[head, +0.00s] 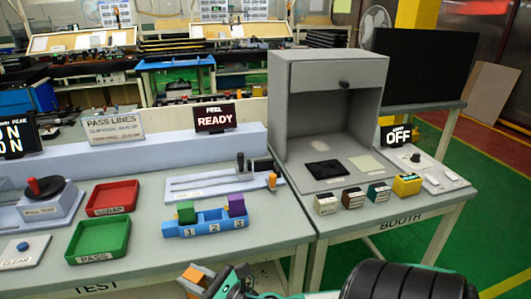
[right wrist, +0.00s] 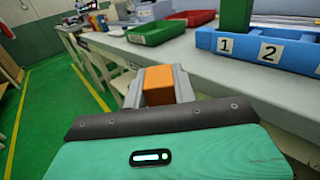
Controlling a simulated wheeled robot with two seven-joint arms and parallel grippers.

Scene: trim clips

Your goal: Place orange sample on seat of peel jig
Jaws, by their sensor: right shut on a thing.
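The orange sample (right wrist: 158,84) is a block held between the grey fingers of my right gripper (right wrist: 160,88). In the head view the sample (head: 203,273) shows in my right gripper (head: 208,281) at the bottom edge, in front of the table and apart from the jig. The peel jig (head: 205,187) is a pale flat plate with upright dark-topped posts and an orange-tipped part at its right end. It lies behind the blue rack. No sample shows on the jig; I cannot make out its seat clearly. My left gripper is not in view.
The blue rack (head: 205,224) holds a green block (head: 186,212) at 1 and a purple block (head: 236,205) at 3; slot 2 looks empty. A green PASS tray (head: 99,240) and red tray (head: 112,198) stand left. A READY display (head: 215,119) stands behind. The grey booth (head: 330,110) is right.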

